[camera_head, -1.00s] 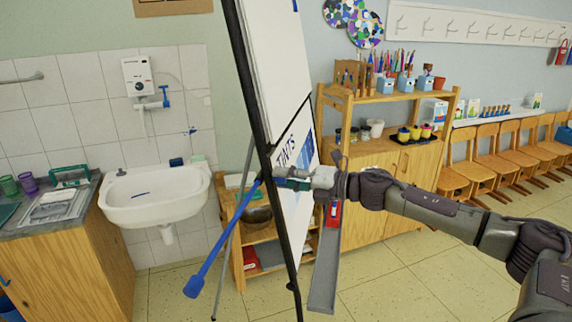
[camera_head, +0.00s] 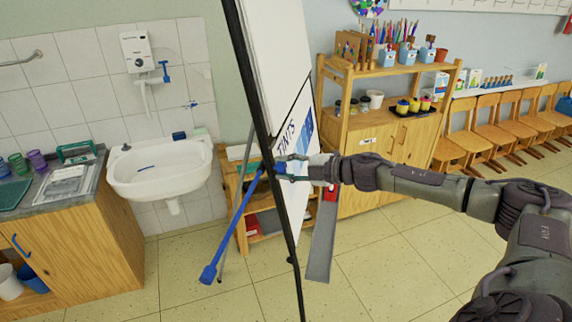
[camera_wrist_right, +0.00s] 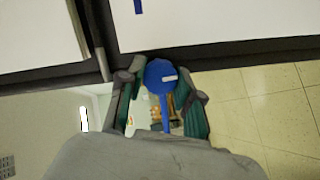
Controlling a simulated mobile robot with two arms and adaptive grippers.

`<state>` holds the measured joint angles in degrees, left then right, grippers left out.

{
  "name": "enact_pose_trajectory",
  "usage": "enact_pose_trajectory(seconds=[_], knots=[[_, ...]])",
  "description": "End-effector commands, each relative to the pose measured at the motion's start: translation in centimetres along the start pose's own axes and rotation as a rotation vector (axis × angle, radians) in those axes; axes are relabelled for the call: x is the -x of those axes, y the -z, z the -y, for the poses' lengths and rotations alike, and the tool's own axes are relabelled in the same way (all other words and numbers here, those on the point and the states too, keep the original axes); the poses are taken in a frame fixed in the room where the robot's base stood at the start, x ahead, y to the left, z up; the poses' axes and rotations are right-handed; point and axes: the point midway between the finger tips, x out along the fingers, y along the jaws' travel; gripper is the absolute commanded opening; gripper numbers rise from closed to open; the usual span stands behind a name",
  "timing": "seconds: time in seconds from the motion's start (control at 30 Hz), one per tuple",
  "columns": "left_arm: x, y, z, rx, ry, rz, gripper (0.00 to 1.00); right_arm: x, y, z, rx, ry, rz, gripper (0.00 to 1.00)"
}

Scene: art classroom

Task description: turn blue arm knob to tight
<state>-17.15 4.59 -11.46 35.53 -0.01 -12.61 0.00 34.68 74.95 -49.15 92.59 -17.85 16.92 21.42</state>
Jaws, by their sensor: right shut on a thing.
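The blue arm (camera_head: 234,228) hangs down and left from the side of the easel (camera_head: 262,75), tilted. Its blue knob (camera_head: 281,169) is at the upper end by the dark frame; the gripper partly hides it. In the right wrist view the round blue knob (camera_wrist_right: 160,76) with a white mark sits between the green-padded fingers, below the dark board edge. My right gripper (camera_head: 293,168) is shut on the knob; its fingers also show in the right wrist view (camera_wrist_right: 161,92). My left gripper is not in view.
A grey tray (camera_head: 322,240) juts from the easel below my right forearm. A wooden shelf (camera_head: 375,130) with pots and pencils stands behind. A white sink (camera_head: 160,172) is at left, chairs (camera_head: 500,137) at right. The floor in front is clear.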

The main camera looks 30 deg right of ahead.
Motion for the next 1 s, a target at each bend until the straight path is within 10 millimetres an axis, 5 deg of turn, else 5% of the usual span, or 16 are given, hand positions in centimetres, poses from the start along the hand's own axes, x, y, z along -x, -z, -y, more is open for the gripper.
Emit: enact_pose_trajectory(seconds=[0.73,0.77,0.9,1.0], knots=[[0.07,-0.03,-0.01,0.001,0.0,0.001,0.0,0.04,-0.08,-0.14,-0.086,0.015,0.005,0.0],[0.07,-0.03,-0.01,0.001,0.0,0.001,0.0,0.04,-0.07,-0.14,-0.086,0.015,0.005,0.38],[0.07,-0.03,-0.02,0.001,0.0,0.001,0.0,0.03,-0.06,-0.11,-0.086,0.015,0.004,0.6],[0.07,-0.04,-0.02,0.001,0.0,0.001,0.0,0.03,-0.04,-0.08,-0.085,0.016,0.004,0.6]])
